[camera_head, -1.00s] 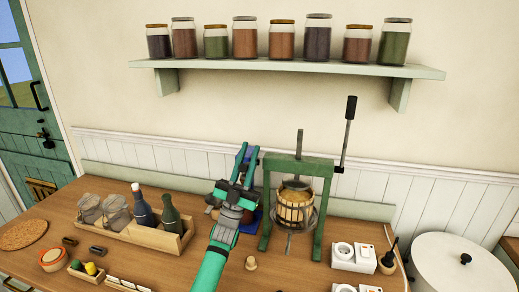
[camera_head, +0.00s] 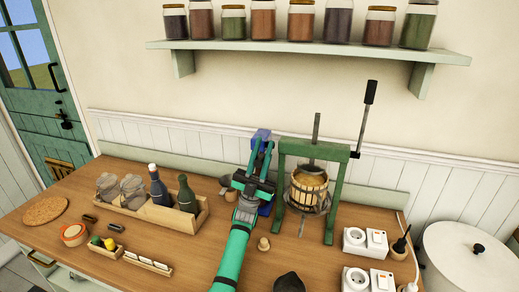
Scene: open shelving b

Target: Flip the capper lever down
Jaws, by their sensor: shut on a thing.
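The capper (camera_head: 263,134) is a blue device on the wooden bench, left of the green press. Its blue top shows just beyond my fingertips, and more blue shows low beside my gripper. My gripper (camera_head: 260,155) is in front of it, with two teal fingers pointing up and away. It is shut on what I take to be the capper lever. The lever itself is mostly hidden by the fingers and the dark gripper body, so its exact angle cannot be told.
The green press (camera_head: 331,200) with a wooden tub and raised black-handled arm (camera_head: 370,93) stands close on the right. A wooden crate (camera_head: 178,222) with bottles is left. White switch boxes (camera_head: 365,241) lie right. A small wooden peg (camera_head: 263,244) stands near my arm.

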